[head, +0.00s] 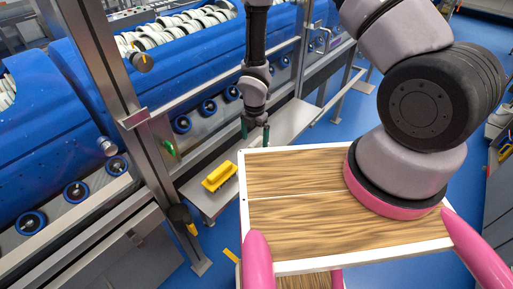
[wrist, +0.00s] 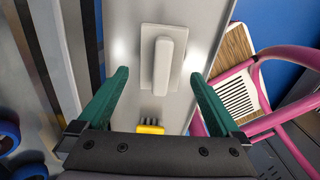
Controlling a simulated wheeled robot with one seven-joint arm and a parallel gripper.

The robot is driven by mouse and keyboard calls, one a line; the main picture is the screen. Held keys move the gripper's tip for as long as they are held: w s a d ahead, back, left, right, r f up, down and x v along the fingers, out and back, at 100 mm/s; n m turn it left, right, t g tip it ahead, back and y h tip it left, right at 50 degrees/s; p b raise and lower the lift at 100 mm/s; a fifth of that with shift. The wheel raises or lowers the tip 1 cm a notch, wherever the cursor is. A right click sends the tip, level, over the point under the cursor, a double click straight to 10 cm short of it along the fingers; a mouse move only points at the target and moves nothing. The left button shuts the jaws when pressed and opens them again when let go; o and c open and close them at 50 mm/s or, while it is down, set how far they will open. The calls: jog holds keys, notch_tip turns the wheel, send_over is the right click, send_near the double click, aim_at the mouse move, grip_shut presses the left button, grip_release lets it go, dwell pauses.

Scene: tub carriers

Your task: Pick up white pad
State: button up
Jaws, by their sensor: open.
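The white pad (wrist: 163,62) shows in the wrist view as a pale plate with a raised long grip on top, lying on a grey metal shelf (wrist: 205,30). My gripper (wrist: 159,74) is open, with a green finger on each side of the pad in the picture. The fingers look apart from it, and the gap between them is empty. In the head view my gripper (head: 256,130) points down over the shelf (head: 289,122) beside the machine. I cannot make out the pad there.
A yellow pad (head: 219,176) lies on the same shelf and shows in the wrist view (wrist: 150,129). Metal posts and a rail (head: 220,77) stand between the shelf and the blue tub carriers (head: 38,135). A wooden-topped cart (head: 300,185) with pink handles is in front.

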aim_at(255, 141)
notch_tip(255, 141, down, 4)
jog(key=shift+d+r, duration=0.1)
jog(key=shift+r, duration=0.15)
jog(key=c, duration=1.4)
jog(key=shift+r, duration=0.1)
notch_tip(255, 141, up, 18)
